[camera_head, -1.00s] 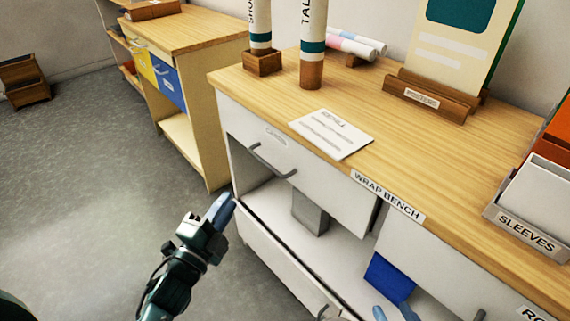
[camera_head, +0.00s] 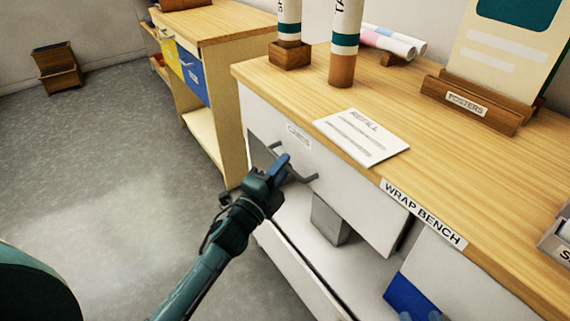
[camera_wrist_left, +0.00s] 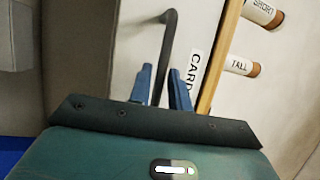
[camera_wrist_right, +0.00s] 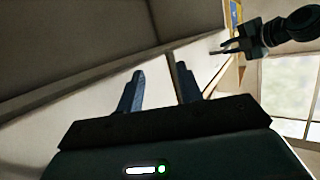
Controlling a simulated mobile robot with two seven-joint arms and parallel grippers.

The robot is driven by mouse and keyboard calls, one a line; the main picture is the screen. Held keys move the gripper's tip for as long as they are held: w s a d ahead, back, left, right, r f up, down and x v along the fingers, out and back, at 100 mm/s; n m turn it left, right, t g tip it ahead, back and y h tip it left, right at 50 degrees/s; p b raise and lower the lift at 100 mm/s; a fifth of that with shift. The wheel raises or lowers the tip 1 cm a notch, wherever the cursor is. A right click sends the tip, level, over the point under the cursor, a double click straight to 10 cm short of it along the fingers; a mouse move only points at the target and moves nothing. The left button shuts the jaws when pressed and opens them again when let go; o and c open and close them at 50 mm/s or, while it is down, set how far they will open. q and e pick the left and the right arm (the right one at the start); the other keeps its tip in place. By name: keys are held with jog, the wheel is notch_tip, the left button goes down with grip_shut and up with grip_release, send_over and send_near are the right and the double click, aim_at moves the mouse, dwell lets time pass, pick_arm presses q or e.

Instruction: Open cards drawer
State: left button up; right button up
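The cards drawer (camera_head: 345,190) has a white front at the left end of the wrap bench, with a small label (camera_head: 298,137) and a dark bar handle (camera_head: 306,179). It looks closed. My left gripper (camera_head: 282,163) is at this handle. In the left wrist view its fingers (camera_wrist_left: 160,85) are apart, with the handle (camera_wrist_left: 170,35) running between them; contact cannot be told. The label reading "CARD" (camera_wrist_left: 194,70) is partly hidden there. My right gripper (camera_wrist_right: 157,90) is open, low by the bench; only its fingertips show at the head view's bottom edge.
The wooden bench top (camera_head: 290,88) carries a refill card (camera_head: 362,137), upright tubes (camera_head: 343,60) and a poster stand (camera_head: 470,105).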

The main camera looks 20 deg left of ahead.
pick_arm(q)
jog(key=shift+w+d+r, duration=0.15)
jog(key=shift+w+d, duration=0.05)
jog(key=shift+w, duration=0.45)
jog(key=shift+c, duration=0.5)
grip_shut()
